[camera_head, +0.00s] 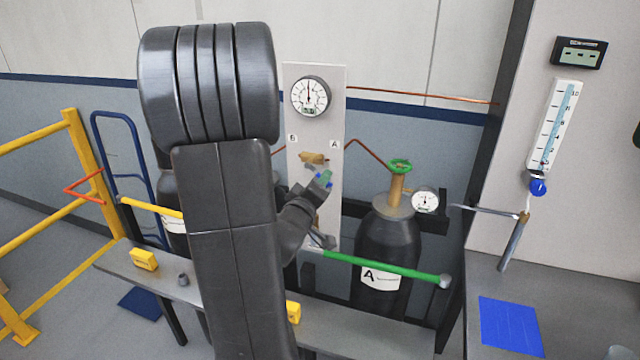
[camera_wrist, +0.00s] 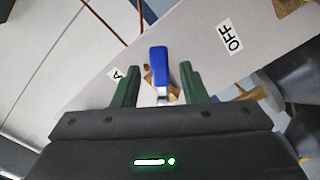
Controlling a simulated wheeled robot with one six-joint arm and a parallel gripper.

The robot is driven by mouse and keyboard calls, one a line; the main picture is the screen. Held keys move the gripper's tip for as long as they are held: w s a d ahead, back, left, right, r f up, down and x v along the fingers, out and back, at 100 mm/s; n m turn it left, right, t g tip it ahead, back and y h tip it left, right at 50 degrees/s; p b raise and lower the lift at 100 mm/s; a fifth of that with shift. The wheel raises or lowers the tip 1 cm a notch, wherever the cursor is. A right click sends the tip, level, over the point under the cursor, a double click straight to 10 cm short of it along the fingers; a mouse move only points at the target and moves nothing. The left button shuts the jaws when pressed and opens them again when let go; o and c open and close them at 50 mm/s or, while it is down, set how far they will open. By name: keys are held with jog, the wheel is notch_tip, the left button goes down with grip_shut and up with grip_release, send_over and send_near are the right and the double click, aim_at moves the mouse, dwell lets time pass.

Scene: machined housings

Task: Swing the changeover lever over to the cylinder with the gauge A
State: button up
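The white changeover panel (camera_head: 332,100) carries a round dial (camera_head: 310,96), a B mark on the left and an A mark (camera_head: 334,145) on the right. A brass valve body (camera_head: 313,158) sits between the marks. In the wrist view a blue lever handle (camera_wrist: 158,68) stands between my gripper's green fingers (camera_wrist: 158,86), with a gap on each side. An A label (camera_wrist: 117,74) lies left of it and an OFF label (camera_wrist: 230,37) right. My gripper (camera_head: 324,179) is open at the panel. Cylinder A (camera_head: 385,248) stands right of the panel with a small gauge (camera_head: 425,200).
A green bar (camera_head: 385,266) crosses in front of cylinder A. My arm hides the area left of the panel, where another cylinder (camera_head: 172,215) partly shows. A grey ledge (camera_head: 370,333) with yellow blocks runs below. Copper pipes (camera_head: 367,154) leave the panel.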

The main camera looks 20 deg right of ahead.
jog(key=b+v, duration=0.1)
jog(key=v, duration=1.2)
jog(key=p+x, duration=0.1)
jog(key=x, duration=1.2)
jog(key=shift+w+d, duration=0.2)
jog(key=shift+w, duration=0.1)
jog(key=b+v, duration=0.1)
jog(key=v, duration=1.3)
jog(key=w+d+m, duration=0.2)
jog(key=w+d, duration=0.5)
jog(key=w, duration=0.5)
jog(key=shift+f, duration=0.45)
jog(key=shift+s+d, duration=0.1)
